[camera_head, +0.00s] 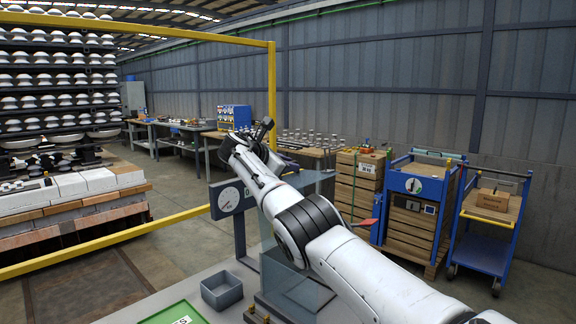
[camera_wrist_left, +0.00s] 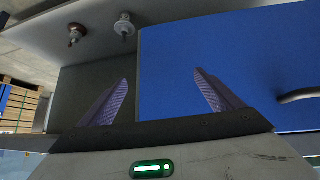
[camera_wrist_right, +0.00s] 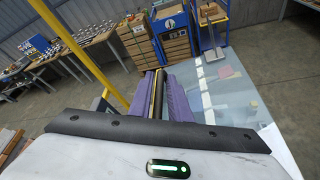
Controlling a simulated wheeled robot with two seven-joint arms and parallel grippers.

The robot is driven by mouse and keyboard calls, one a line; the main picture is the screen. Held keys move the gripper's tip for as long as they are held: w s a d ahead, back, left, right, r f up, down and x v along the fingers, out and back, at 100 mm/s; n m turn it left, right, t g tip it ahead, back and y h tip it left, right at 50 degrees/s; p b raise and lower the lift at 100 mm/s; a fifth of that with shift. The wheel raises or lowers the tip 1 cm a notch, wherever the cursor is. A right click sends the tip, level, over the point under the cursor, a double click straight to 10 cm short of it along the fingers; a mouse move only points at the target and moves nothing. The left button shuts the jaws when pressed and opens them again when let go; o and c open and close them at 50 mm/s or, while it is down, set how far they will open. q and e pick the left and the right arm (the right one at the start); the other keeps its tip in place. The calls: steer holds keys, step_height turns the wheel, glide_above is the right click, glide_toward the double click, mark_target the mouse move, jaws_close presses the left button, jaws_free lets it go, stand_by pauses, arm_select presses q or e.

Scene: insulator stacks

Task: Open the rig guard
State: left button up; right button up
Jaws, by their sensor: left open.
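The rig stands at the lower middle of the head view, with a clear guard panel (camera_head: 282,282) partly behind my right arm. The clear panel also shows in the right wrist view (camera_wrist_right: 228,88). My right gripper (camera_head: 263,130) is raised above the rig. In the right wrist view its purple fingers (camera_wrist_right: 157,73) are close together on both sides of a thin dark and yellow bar (camera_wrist_right: 158,92), which appears to be the guard's handle. My left gripper (camera_wrist_left: 160,77) is open and empty, in front of a blue panel; it is outside the head view.
A gauge (camera_head: 229,198) on a grey post stands left of the rig. A grey bin (camera_head: 222,289) and green tray (camera_head: 175,315) lie on the bench. A yellow frame (camera_head: 272,90) rises behind. A curved grey handle (camera_wrist_left: 297,96) shows by my left gripper.

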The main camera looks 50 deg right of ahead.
steer(key=shift+a, duration=0.15)
steer(key=shift+a+b, duration=0.6)
steer(key=shift+b, duration=0.1)
steer(key=b+v, duration=0.1)
steer(key=v, duration=0.3)
steer(key=b+v, duration=0.1)
steer(key=v, duration=0.3)
steer(key=shift+r, duration=0.25)
steer(key=shift+s+a+r, duration=0.15)
steer(key=shift+a+r, duration=0.05)
steer(key=shift+a, duration=0.15)
